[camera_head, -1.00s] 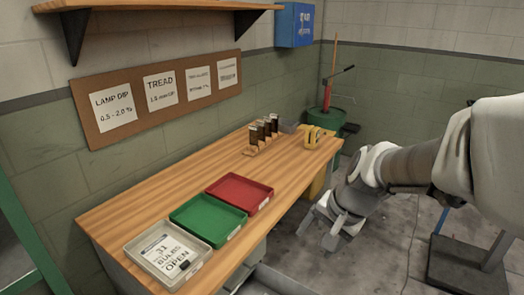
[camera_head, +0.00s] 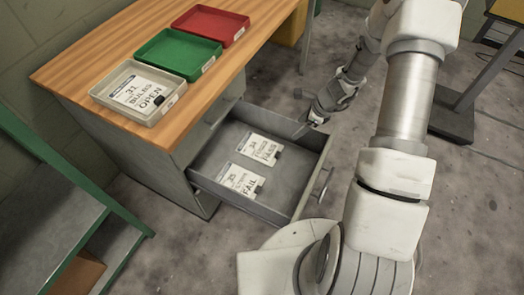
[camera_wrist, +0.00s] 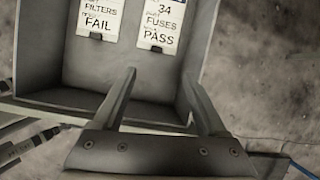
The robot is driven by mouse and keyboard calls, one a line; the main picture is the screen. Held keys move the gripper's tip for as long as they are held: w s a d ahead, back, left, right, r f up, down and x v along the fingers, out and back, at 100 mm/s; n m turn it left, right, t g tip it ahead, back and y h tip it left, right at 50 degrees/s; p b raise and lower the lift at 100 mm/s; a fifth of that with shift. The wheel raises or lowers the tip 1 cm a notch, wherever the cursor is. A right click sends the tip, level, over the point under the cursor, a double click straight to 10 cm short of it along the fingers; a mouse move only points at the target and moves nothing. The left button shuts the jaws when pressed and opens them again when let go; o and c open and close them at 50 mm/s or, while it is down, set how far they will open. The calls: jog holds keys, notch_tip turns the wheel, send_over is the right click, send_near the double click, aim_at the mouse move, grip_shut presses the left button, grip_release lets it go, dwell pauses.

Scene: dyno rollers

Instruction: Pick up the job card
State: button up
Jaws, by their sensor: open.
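Three white job cards show. One reading "31 BULBS OPEN" (camera_head: 138,93) lies in the grey tray on the bench. Two lie flat in the open drawer (camera_head: 284,190): "34 FUSES PASS" (camera_head: 260,149) and "35 FILTERS FAIL" (camera_head: 241,180). Each has a small dark clip or block at its edge. My gripper (camera_head: 303,128) is at the drawer's far right corner. In the wrist view, my gripper (camera_wrist: 159,74) is open and empty. Its fingers point toward the fuses card (camera_wrist: 160,24) and the filters card (camera_wrist: 99,17), apart from both.
The grey tray (camera_head: 167,110), green tray (camera_head: 205,74) and red tray (camera_head: 238,36) stand in a row on the wooden bench (camera_head: 66,72). The drawer walls rise around the two cards. A green-framed unit (camera_head: 60,165) stands at left. Floor right of the drawer is partly covered by my arm.

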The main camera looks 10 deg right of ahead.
jog(key=m, duration=0.2)
send_near(279, 154)
jog(key=b+x, duration=0.2)
jog(key=b, duration=0.2)
jog(key=shift+a+f+b, duration=0.1)
jog(key=shift+a+b, duration=0.05)
jog(key=shift+b, duration=0.2)
jog(key=shift+b+x, duration=1.25)
jog(key=shift+x, duration=1.75)
grip_shut()
